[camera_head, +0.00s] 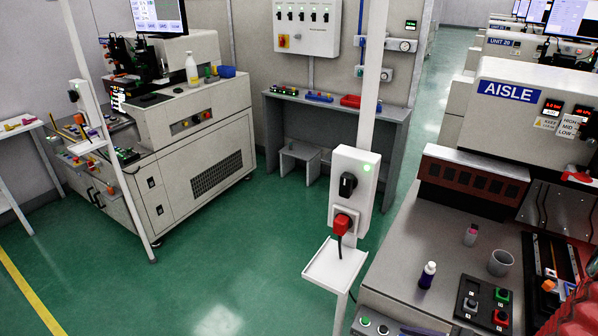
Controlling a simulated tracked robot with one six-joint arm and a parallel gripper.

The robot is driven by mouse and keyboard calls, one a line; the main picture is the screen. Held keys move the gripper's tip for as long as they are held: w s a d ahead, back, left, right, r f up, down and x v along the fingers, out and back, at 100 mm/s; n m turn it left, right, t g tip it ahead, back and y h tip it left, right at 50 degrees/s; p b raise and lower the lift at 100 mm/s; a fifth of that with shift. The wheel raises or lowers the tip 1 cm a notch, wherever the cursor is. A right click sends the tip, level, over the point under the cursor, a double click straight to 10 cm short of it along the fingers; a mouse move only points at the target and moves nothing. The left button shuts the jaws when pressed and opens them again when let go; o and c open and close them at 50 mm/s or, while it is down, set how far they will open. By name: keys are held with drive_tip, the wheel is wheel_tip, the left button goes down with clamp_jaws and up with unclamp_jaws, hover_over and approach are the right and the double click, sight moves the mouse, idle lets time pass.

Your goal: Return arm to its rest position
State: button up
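My gripper is not in this view, and no part that I can surely call my arm shows. A white post carries a control box (353,188) with a black knob (348,185) and a lit green lamp. A red plug (341,224) sits in the socket below the knob, with a dark cable hanging from it. A small white tray (335,264) is fixed to the post under the box. A red ribbed piece (580,310) is cut off at the lower right corner; I cannot tell what it belongs to.
Another machine (190,130) stands at the left. A grey bench (340,115) stands behind. Green floor (220,260) between is clear.

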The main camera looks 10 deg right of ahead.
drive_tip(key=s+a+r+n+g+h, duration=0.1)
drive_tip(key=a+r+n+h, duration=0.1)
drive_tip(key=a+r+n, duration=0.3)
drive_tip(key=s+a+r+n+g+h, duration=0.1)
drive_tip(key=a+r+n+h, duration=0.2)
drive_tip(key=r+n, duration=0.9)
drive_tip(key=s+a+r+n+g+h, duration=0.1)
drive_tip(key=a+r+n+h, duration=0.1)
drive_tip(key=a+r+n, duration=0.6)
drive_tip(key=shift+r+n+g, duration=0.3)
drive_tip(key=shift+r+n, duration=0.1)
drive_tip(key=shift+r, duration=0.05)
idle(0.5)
